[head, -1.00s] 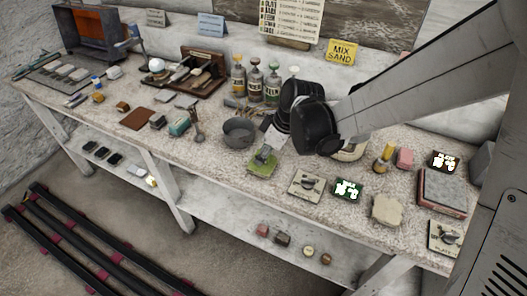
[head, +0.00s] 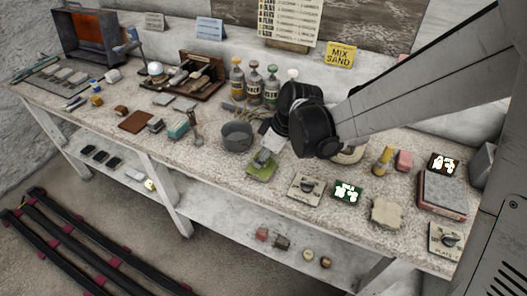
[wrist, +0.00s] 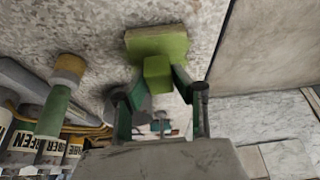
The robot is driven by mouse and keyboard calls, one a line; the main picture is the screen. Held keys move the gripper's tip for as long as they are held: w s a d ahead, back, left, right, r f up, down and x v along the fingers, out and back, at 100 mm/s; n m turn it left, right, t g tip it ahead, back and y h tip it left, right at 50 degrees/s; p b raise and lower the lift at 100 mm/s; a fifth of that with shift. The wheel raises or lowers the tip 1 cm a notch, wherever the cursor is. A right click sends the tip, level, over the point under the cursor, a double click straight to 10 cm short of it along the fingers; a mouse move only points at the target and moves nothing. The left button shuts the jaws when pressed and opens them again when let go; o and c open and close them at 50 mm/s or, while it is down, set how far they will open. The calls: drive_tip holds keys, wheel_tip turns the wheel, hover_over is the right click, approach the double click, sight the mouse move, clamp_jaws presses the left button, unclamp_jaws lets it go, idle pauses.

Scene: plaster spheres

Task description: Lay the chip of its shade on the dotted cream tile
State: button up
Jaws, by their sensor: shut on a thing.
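My gripper (head: 265,156) is over the front-middle of the bench. In the wrist view its two fingers (wrist: 160,92) are closed on the small upright block of a green chip (wrist: 158,43), whose wider flat part lies beyond the block. The green chip also shows in the head view (head: 261,169), low at the bench top; I cannot tell whether it touches. A cream tile (head: 297,190) with a dark piece on it lies just right of the chip. Another cream tile (head: 436,230) with a dark knob lies at the right front edge. Dots on either cannot be made out.
A dark green card with white blotches (head: 347,192) and a pale wavy-edged slab (head: 386,212) lie to the right. A grey bowl (head: 237,136) stands left of my gripper, with labelled bottles (head: 254,86) behind it. The bench's front edge is close.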

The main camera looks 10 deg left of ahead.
drive_tip(key=shift+f+b, duration=0.55)
drive_tip(key=shift+f, duration=0.1)
drive_tip(key=o, duration=1)
drive_tip(key=shift+r, duration=0.15)
drive_tip(key=shift+r+p, duration=1.15)
drive_tip(key=shift+r, duration=0.7)
drive_tip(key=shift+d+r, duration=0.1)
